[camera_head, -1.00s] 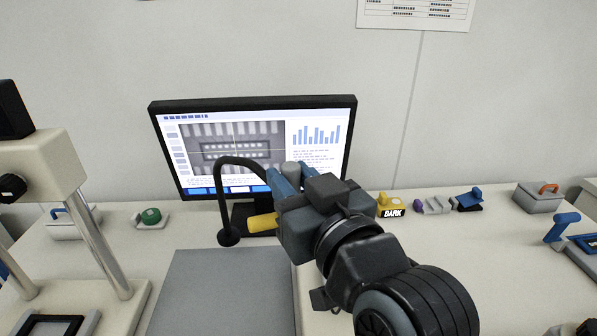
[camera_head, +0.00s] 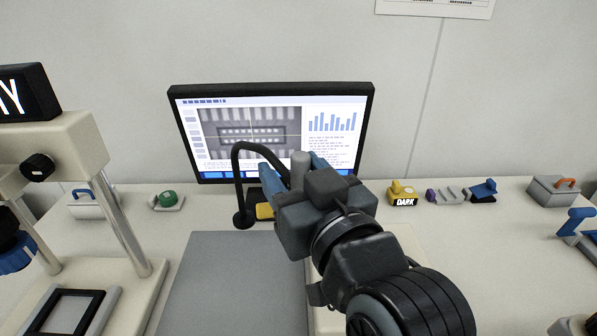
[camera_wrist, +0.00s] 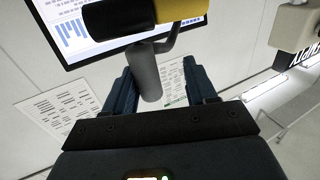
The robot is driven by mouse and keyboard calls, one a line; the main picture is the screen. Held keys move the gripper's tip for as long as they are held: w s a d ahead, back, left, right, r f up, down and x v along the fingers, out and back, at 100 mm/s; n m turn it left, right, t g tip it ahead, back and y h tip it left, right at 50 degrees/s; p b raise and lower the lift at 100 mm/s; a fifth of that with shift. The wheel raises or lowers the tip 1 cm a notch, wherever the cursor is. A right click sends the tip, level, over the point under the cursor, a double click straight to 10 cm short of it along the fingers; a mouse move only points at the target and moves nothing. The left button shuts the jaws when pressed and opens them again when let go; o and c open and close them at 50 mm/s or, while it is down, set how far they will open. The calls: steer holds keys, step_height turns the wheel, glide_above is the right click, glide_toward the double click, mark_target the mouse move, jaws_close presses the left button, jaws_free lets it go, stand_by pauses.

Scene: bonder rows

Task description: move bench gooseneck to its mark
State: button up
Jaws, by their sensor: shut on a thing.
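The bench gooseneck has a thin black curved neck (camera_head: 240,165) that arches over to a black round end (camera_head: 243,219) on the left, in front of the monitor. A grey cylinder (camera_head: 300,163) and a yellow part (camera_head: 265,211) show beside my gripper (camera_head: 302,180). In the wrist view the grey cylinder (camera_wrist: 147,75) stands between my fingers (camera_wrist: 160,88), with a black and yellow bar (camera_wrist: 130,15) across its far end. My gripper is shut on the gooseneck. Whether its black end touches the bench is unclear. I cannot make out its mark.
A monitor (camera_head: 350,140) stands behind. A grey mat (camera_head: 235,280) lies in front. A cream machine (camera_head: 60,145) stands at left, with a green-topped item (camera_head: 167,199) near it. A yellow block marked DARK (camera_head: 403,196) and an orange-handled box (camera_head: 555,190) are at right.

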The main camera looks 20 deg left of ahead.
steer(key=shift+o, duration=0.6)
steer(key=shift+s+a+r, duration=0.15)
steer(key=shift+s+a, duration=0.15)
steer(key=shift+a, duration=0.15)
steer(key=b+v, duration=0.1)
steer(key=v, duration=0.7)
steer(key=shift+w+d+b, duration=0.3)
steer(key=shift+w+b, duration=0.05)
